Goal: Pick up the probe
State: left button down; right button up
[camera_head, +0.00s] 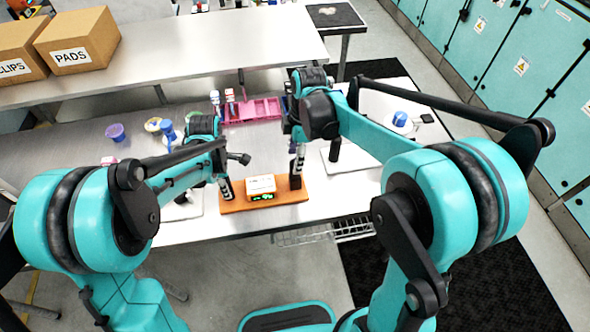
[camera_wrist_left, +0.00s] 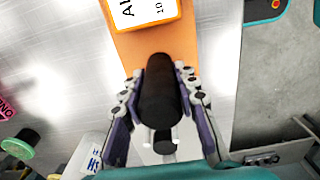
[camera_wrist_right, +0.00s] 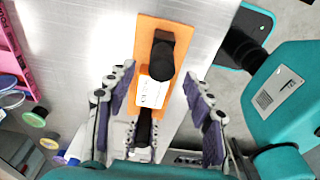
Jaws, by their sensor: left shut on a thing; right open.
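An orange bar (camera_head: 240,207) lies near the table's front edge; I take it as the probe. It carries a white box with a yellow rim and a green display (camera_head: 262,188), and a black upright handle near each end. My left gripper (camera_head: 226,188) is shut on the left handle (camera_wrist_left: 160,92), its fingers on both sides of it. My right gripper (camera_wrist_right: 158,90) is open above the right end, its fingers spread to either side of and apart from the right handle (camera_wrist_right: 160,58). The handles' lower parts are partly hidden in the head view.
Behind the bar stands a pink rack (camera_head: 255,110). A purple cup (camera_head: 115,132) and small coloured items are at the back left. A white pad with a blue-topped item (camera_head: 399,119) is to the right. A wire basket (camera_head: 340,230) hangs at the table's front edge.

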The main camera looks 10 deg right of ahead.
jog(key=shift+f, duration=2.75)
grip_shut()
